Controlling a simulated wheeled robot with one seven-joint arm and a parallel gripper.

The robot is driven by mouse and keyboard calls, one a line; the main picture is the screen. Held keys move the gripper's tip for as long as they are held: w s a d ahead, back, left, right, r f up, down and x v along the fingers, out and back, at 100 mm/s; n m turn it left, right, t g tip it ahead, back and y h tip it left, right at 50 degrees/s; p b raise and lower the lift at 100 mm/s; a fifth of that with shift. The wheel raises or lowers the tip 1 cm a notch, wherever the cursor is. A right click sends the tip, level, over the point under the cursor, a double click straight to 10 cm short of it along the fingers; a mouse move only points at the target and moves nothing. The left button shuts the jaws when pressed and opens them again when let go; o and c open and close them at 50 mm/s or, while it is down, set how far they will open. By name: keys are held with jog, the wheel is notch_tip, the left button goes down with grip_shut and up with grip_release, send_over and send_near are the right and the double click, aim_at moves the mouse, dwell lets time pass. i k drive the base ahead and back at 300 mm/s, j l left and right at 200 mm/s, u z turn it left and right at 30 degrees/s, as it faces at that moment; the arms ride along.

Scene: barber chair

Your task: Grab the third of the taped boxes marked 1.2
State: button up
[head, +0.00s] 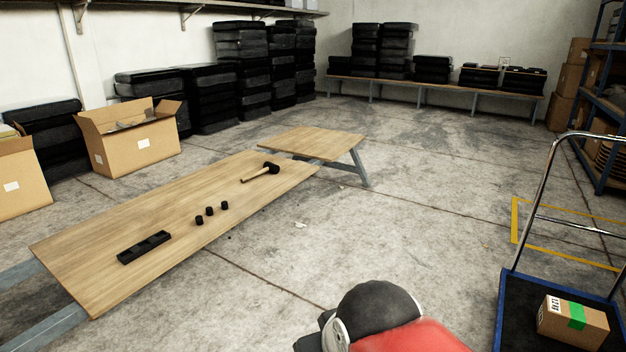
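One small cardboard box (572,322) with a green strip of tape and a black-and-white label lies on the blue-edged platform cart (520,310) at the lower right. Any number on it is too small to read. No other green-taped box shows. Part of my own arm, dark grey, white and red, is at the bottom middle, left of the cart. My gripper is not in view, so its opening and any contact cannot be seen.
A low wooden bench (120,225) carries a mallet (258,172), small black cylinders (210,211) and a black tray (144,247). Open cartons (130,139) stand at left. A blue shelf (600,110) is at right.

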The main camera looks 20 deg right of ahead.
aim_at(573, 323)
jog(key=i+z, duration=0.2)
jog(key=i, duration=0.3)
jog(key=i+j+z, duration=0.2)
jog(key=i, duration=0.25)
jog(key=i+l+z, duration=0.15)
jog(key=i+z, duration=1.05)
jog(key=z, duration=0.15)
jog(key=i+l+z, duration=0.2)
jog(key=z, duration=0.25)
jog(key=i+z, duration=0.85)
jog(key=i+l+z, duration=0.1)
jog(key=l, duration=0.1)
